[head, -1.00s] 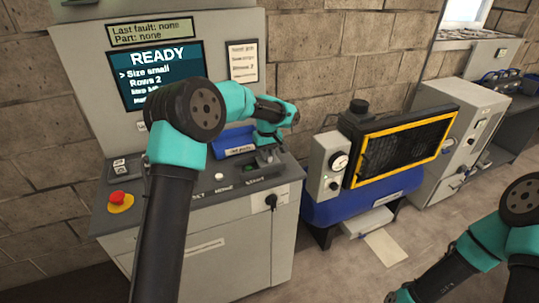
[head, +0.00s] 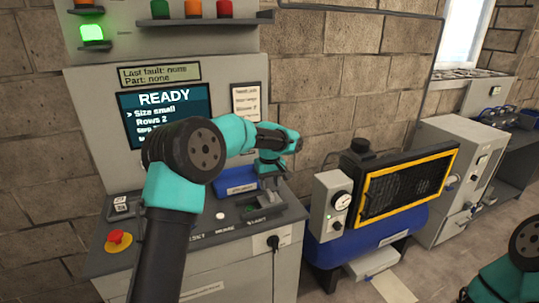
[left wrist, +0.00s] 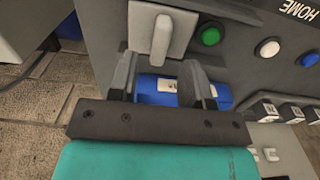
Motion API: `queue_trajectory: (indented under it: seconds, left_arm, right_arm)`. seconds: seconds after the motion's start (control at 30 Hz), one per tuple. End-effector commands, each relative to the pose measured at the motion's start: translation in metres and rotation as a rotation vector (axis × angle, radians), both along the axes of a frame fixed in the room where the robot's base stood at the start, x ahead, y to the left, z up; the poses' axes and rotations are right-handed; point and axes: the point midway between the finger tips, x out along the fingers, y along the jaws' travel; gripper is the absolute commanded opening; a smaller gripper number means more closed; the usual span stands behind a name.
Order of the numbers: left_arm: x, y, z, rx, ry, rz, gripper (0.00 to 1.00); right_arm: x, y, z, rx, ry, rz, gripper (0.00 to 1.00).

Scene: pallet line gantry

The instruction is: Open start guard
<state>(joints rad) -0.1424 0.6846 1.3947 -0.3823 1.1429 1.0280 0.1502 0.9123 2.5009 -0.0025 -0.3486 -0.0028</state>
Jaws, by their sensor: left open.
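The console's START button, green (left wrist: 210,36), shows uncovered in the left wrist view. Beside it is a light grey plate with a raised rounded lever (left wrist: 162,36); I cannot tell for sure whether this is the start guard. My left gripper (left wrist: 160,72) is open, its dark fingers apart and pointing toward that plate. Nothing is clearly held between them; a labelled blue object (left wrist: 157,84) shows behind the fingers. In the head view my left gripper (head: 270,184) is over the console's right end, near the START label (head: 263,221). My right gripper is out of view.
A white button (left wrist: 268,48) and a blue button (left wrist: 310,60) lie beside the green one. A red emergency stop (head: 119,237) is at the console's left. The screen (head: 165,118) reads READY. A blue compressor (head: 370,235) stands to the right.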

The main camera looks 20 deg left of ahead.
Motion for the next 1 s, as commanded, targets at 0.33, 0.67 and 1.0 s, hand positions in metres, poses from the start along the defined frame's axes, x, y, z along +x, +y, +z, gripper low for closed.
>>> queue_trajectory:
  seconds: [0.33, 0.67, 1.0]
  left_arm:
    - [0.000, 0.000, 0.070, -0.001, -0.005, 0.001, 0.45]
    - [0.000, 0.000, 0.120, 0.000, -0.003, 0.001, 0.45]
    - [0.000, 0.000, 0.126, 0.000, 0.000, 0.001, 0.45]
  right_arm:
    - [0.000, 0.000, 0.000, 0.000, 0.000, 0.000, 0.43]
    - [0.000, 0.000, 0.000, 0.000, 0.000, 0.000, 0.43]
    - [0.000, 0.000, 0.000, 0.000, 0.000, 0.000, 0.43]
